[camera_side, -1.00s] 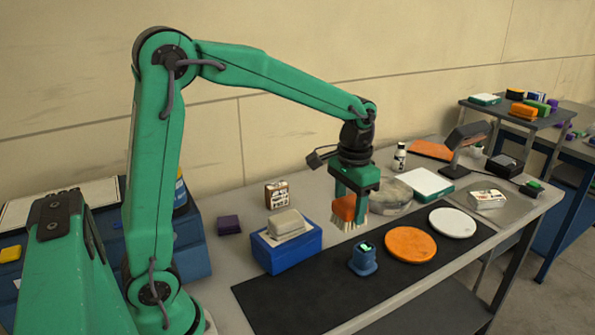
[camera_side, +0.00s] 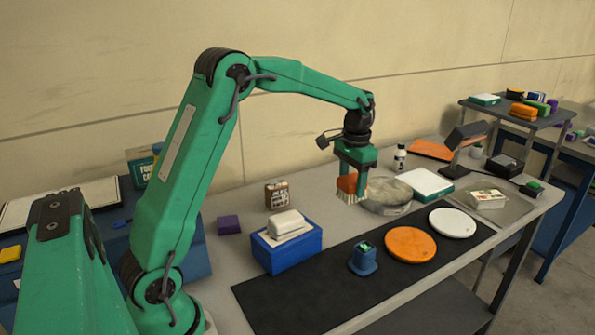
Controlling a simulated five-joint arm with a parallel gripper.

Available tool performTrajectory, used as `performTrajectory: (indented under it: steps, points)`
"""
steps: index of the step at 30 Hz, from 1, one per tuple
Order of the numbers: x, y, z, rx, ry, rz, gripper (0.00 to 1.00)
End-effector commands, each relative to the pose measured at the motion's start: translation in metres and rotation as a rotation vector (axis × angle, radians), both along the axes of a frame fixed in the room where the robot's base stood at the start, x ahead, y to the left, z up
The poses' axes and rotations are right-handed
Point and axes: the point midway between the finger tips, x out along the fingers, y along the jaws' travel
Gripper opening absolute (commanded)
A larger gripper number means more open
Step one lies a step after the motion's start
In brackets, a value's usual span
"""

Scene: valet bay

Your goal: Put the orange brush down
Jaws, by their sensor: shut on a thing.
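The orange brush (camera_side: 347,184) has an orange body and pale bristles pointing down. My gripper (camera_side: 354,182) is shut on it and holds it upright. The brush is over the grey bench, at the left edge of a round grey dish (camera_side: 388,196). Part of its body is hidden behind the green fingers. I cannot tell whether the bristles touch the bench or hang slightly above it.
A blue box (camera_side: 287,250) with a pale block (camera_side: 286,222) on top stands front left. A brown-and-white carton (camera_side: 277,195) is behind it. A black mat (camera_side: 300,297) carries a blue pot (camera_side: 363,260), an orange disc (camera_side: 410,244) and a white disc (camera_side: 452,222).

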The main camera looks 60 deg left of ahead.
Motion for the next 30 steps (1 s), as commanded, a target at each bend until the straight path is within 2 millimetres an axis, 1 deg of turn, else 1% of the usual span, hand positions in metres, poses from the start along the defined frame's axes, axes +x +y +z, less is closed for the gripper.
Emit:
performTrajectory:
  steps: [1,6,9,12,15,19,27,30]
  points:
    - [0.007,0.014,-0.005,0.0,0.002,0.005,0.24]
    - [0.026,0.057,-0.018,0.0,0.001,0.005,0.24]
    - [0.034,0.081,-0.026,-0.001,0.002,0.005,0.24]
    - [0.039,0.101,-0.033,0.0,0.0,0.004,0.24]
    - [0.042,0.115,-0.038,0.0,0.0,0.002,0.24]
    - [0.044,0.126,-0.042,0.0,-0.001,0.001,0.24]
    - [0.044,0.13,-0.044,0.0,0.0,0.0,0.24]
    - [0.044,0.135,-0.047,0.0,0.0,0.001,0.24]
